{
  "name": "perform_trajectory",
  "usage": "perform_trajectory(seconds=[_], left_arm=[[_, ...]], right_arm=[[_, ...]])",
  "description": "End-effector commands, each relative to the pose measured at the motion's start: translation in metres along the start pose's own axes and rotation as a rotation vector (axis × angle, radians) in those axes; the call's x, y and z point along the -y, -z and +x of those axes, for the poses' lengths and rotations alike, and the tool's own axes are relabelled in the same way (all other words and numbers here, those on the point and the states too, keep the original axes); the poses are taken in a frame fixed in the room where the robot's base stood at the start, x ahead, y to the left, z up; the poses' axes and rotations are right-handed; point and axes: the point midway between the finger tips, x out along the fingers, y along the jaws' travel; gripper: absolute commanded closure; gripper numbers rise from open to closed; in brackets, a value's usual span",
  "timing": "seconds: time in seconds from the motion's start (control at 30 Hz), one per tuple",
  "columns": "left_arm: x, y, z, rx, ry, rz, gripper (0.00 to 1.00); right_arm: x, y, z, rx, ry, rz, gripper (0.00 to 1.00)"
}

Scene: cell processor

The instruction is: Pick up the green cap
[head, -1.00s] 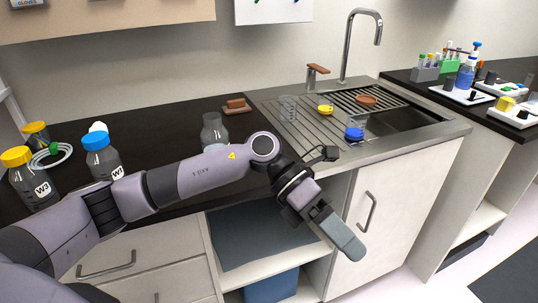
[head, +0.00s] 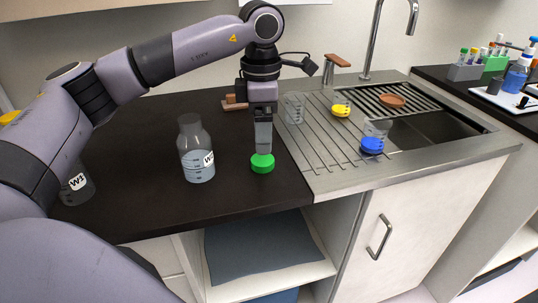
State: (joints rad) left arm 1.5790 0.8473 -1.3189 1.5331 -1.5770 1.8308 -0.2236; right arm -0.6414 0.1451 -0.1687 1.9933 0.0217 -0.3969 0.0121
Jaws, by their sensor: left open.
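The green cap (head: 262,163) is a small round lid on the black counter, left of the sink's drainboard. My left gripper (head: 263,149) points straight down right above it, its fingertips at or just over the cap's top. The fingers are seen edge-on and hide part of the cap's back; I cannot tell whether they touch it. The gripper is open. An uncapped clear bottle (head: 197,150) with a W label stands just left of the cap. My right gripper is not in view.
The steel drainboard (head: 318,158) starts right of the cap, with a blue cap (head: 372,146), a yellow cap (head: 340,110) and clear beakers. A brown block (head: 235,103) lies behind. Another W bottle (head: 75,188) is partly behind my arm. The counter's front edge is close.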

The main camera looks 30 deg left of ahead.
Motion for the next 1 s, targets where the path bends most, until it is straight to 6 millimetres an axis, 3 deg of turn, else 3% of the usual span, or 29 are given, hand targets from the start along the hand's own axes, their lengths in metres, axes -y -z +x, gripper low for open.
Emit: perform_trajectory(seconds=[0.13,0.4,0.67,0.7,0.87,1.0], left_arm=[[0.002,0.0,0.019,-0.001,0.002,0.0,0.16],[0.004,0.0,0.055,0.001,0.002,-0.001,0.16],[0.004,0.0,0.059,0.002,0.001,0.0,0.16],[0.004,-0.001,0.059,0.002,0.001,0.0,0.2],[0.004,-0.001,0.059,0.002,0.002,0.0,0.72],[0.004,-0.001,0.059,0.002,0.001,0.0,0.76]], right_arm=[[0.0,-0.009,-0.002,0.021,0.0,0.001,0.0],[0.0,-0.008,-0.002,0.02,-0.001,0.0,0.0],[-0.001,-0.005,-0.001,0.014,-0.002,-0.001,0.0],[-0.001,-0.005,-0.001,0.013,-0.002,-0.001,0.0],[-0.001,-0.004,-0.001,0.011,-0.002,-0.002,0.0],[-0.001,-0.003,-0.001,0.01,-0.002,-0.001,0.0]])
